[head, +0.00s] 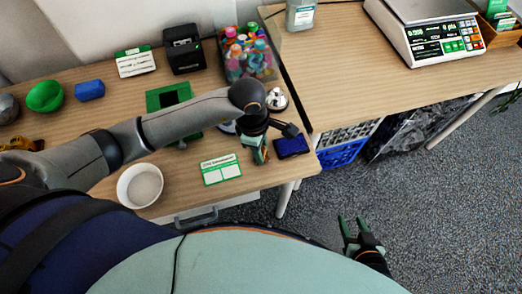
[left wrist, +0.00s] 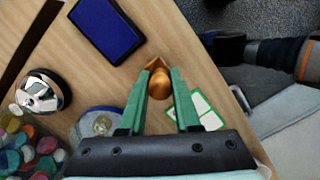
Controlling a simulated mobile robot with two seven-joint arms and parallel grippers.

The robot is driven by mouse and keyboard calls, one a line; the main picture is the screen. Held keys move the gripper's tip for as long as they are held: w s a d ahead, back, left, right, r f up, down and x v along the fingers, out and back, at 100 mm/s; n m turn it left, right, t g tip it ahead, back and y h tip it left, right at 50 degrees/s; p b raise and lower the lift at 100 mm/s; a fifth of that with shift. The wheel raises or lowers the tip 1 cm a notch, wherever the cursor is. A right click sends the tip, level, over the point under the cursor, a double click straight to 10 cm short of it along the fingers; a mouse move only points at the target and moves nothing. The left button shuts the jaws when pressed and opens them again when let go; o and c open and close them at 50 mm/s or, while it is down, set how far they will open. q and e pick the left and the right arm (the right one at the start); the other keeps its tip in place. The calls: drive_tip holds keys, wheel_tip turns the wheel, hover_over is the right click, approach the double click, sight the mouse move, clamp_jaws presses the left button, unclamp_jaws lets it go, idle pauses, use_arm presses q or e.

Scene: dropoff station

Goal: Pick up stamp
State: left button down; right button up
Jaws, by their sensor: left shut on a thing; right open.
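My left gripper (left wrist: 159,88) is shut on the stamp (left wrist: 160,84), a copper-brown piece with a rounded knob held between the green fingers. In the head view the left gripper (head: 260,156) is over the front right of the wooden table, and the stamp there is mostly hidden. I cannot tell whether the stamp touches the table. A blue ink pad (head: 291,146) lies just right of this gripper; it also shows in the left wrist view (left wrist: 106,27). My right gripper (head: 361,237) is open and empty over the floor, apart from the table.
A green-white card (head: 221,170) and white bowl (head: 140,186) are left of the left gripper. A silver bell (head: 276,99) and a bin of colourful items (head: 246,57) stand behind. A scale (head: 430,35) is on the right table. My left arm crosses a green frame (head: 165,98).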

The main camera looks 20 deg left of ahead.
use_arm(q)
wheel_tip(320, 180, up, 3)
drive_tip(key=shift+w+f, duration=0.1)
drive_tip(key=shift+f, duration=0.1)
drive_tip(key=s+d+r, duration=0.8)
drive_tip(key=s+r, duration=0.2)
drive_tip(key=s, duration=0.1)
drive_tip(key=shift+s+d+b, duration=0.15)
drive_tip(key=shift+s+b, duration=0.1)
drive_tip(key=shift+b, duration=0.2)
